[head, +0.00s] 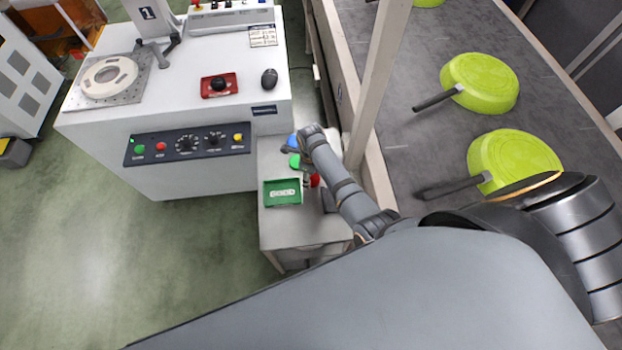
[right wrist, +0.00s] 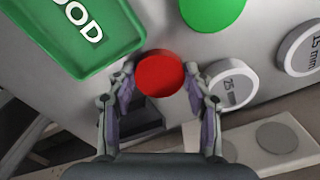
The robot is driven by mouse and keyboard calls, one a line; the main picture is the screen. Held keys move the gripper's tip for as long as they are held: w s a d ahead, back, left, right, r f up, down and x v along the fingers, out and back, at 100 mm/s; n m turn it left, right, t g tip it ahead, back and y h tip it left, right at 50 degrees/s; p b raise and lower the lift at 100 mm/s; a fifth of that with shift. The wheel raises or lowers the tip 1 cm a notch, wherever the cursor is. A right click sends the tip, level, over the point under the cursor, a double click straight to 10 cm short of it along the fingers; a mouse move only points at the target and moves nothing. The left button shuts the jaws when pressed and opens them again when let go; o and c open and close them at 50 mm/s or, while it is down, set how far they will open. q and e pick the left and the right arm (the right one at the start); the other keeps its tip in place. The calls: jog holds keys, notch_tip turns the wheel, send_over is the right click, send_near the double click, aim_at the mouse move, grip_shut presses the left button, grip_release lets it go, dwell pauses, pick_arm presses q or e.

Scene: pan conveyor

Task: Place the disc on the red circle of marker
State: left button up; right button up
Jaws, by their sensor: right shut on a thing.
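My right gripper (head: 307,180) reaches down over a small side table (head: 285,233), left of the conveyor. In the right wrist view its fingers (right wrist: 162,88) are shut on a round red piece (right wrist: 159,73), which lies between both fingertips; the red also shows in the head view (head: 315,180). I cannot tell if it is lifted off the table. No clear red circle for a marker shows elsewhere. My left gripper is out of view.
A green tray marked GOOD (head: 283,203) sits beside the gripper. A white machine (head: 190,110) with a white ring (head: 110,76), a control panel and a red plate with a black knob (head: 219,85) stands left. Lime pans (head: 487,84) lie on the conveyor (head: 405,140) at right.

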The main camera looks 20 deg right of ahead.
jog(key=o, duration=1.1)
jog(key=shift+c, duration=0.2)
